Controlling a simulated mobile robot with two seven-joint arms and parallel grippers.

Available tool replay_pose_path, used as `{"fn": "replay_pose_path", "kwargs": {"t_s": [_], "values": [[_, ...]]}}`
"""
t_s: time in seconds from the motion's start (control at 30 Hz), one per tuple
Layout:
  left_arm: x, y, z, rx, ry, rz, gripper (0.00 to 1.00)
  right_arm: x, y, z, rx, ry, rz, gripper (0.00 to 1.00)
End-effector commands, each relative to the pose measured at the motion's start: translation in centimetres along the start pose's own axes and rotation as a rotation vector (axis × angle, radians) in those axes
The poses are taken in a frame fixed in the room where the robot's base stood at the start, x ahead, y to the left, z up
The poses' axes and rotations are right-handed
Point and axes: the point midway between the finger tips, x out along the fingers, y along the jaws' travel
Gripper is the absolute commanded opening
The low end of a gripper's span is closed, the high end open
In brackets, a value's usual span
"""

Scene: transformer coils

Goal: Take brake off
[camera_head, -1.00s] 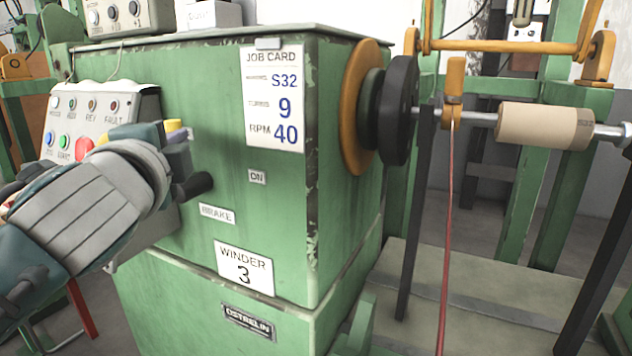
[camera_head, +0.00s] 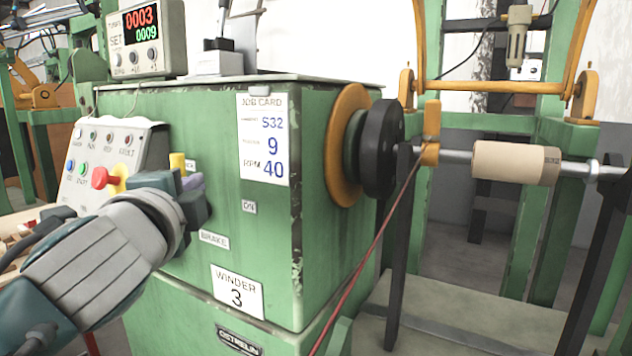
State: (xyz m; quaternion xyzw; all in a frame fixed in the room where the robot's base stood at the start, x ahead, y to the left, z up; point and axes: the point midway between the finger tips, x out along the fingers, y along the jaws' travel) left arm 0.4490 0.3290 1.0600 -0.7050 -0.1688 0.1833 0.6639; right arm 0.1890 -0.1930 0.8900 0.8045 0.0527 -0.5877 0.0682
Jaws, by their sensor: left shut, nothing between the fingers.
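The green winder cabinet (camera_head: 150,105) fills the left and middle of the head view. Its front bears a BRAKE label (camera_head: 214,239) and an ON label (camera_head: 249,206). My left gripper (camera_head: 190,193) is shut and empty in front of the cabinet, up and left of the BRAKE label. No brake lever or black knob shows clearly; my gripper covers that part of the front. A small yellow piece (camera_head: 178,162) shows just above the gripper. Whether the gripper touches anything is unclear. My right gripper is not in view.
A sloped button panel (camera_head: 140,138) with a red button (camera_head: 100,178) stands left of my gripper. A counter box (camera_head: 148,38) reads 0003 and 0009. Right of the cabinet are an orange disc (camera_head: 345,130), a shaft with a tan coil former (camera_head: 508,161) and a slanting red cord (camera_head: 370,255).

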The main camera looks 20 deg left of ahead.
Motion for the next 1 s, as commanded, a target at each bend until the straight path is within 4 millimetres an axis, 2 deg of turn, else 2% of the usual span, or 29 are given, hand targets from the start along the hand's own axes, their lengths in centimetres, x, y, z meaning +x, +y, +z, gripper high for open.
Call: {"fn": "replay_pose_path", "kwargs": {"t_s": [0.03, 0.2, 0.4, 0.6, 1.0], "values": [[-1.3, 0.1, 0.1, 0.000, -0.002, 0.002, 0.00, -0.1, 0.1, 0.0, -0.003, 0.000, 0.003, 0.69], [-4.8, 0.3, 0.1, -0.001, -0.001, 0.002, 0.00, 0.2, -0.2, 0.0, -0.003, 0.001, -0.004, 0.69], [-7.5, 0.3, 0.1, 0.000, -0.002, 0.001, 0.00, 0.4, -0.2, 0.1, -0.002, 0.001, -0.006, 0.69], [-8.3, 0.2, 0.1, 0.001, -0.002, -0.001, 0.00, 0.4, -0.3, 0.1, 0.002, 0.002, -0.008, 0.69], [-8.3, 0.2, 0.1, 0.001, -0.002, -0.001, 0.00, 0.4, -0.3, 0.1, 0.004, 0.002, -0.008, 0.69]]}}
